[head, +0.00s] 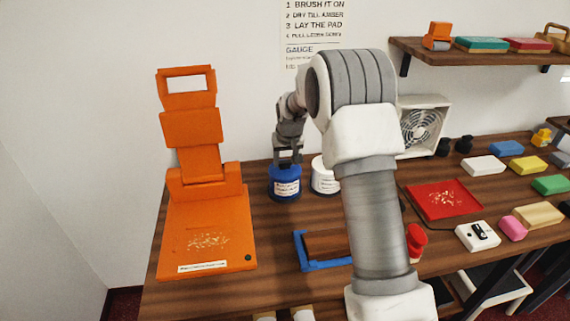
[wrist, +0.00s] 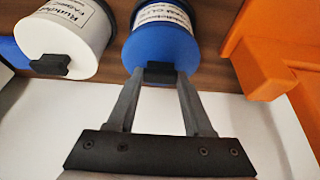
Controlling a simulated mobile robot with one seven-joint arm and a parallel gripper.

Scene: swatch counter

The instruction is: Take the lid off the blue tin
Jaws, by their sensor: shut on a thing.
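The blue tin (head: 285,184) stands upright on the wooden counter, left of a white tin, with a white label on its front. In the wrist view the blue tin (wrist: 160,45) shows its blue lid with a dark knob (wrist: 158,72) in the middle. My gripper (head: 287,160) is above the blue tin, pointing down. In the wrist view its fingertips (wrist: 158,76) are shut on the knob of the lid. The lid appears seated on the tin; I cannot see a gap.
The white tin (head: 325,176) stands close on the right, also with a dark knob. An orange stand (head: 207,225) is on the left. A blue-edged frame (head: 302,256) lies in front. A red tray (head: 440,199) and a fan box (head: 421,128) are further right.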

